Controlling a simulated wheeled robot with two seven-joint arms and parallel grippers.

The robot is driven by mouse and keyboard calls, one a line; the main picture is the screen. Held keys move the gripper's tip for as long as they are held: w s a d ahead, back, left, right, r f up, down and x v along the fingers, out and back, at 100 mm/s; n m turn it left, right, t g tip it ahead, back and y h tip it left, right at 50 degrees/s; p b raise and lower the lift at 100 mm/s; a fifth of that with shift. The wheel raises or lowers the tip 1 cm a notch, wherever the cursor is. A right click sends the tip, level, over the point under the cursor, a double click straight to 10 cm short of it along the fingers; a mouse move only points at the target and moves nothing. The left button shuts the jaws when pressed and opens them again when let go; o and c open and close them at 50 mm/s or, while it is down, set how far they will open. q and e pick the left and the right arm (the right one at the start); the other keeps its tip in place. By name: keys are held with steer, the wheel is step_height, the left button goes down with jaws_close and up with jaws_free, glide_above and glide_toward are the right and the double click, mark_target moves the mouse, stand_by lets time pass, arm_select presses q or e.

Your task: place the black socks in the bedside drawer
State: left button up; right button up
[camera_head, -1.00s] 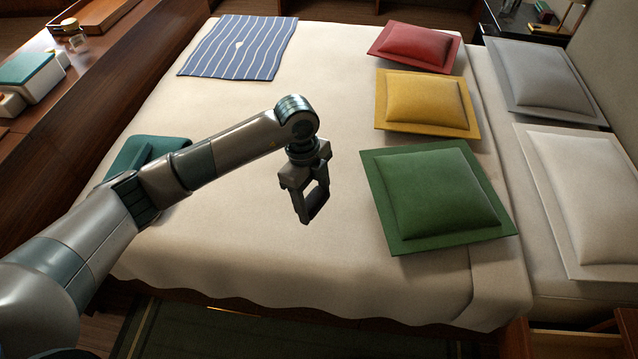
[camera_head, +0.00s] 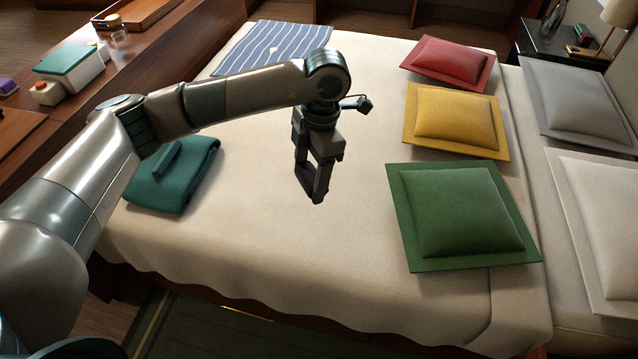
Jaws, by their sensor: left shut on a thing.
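My left gripper (camera_head: 315,182) hangs fingers down in mid-air over the middle of the bed, left of the green pillow. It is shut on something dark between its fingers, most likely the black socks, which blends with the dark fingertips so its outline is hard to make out. No other black socks show on the bed. The near bedside drawer is not clearly in view now. My right gripper is not in view.
The bed (camera_head: 300,245) has wide free room around the gripper. Green (camera_head: 460,210), yellow (camera_head: 455,118) and red (camera_head: 450,60) pillows lie to the right. A folded teal cloth (camera_head: 185,185) lies at left, a blue striped cloth (camera_head: 275,45) behind. A dark bedside table (camera_head: 535,40) stands far right.

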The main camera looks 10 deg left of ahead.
arm_select(q)
steer(key=s+a+r+m+t, duration=0.1)
steer(key=a+r+m, duration=0.3)
steer(key=m, duration=0.8)
steer(key=s+a+r+m+t+h, duration=0.1)
steer(key=s+a+r+m+t, duration=0.1)
steer(key=m, duration=1.1)
step_height(320, 180, up, 4)
steer(key=shift+s+a+f+m, duration=0.15)
steer(key=shift+s+a+m, duration=0.15)
steer(key=shift+s+a, duration=0.65)
steer(key=shift+d, duration=0.15)
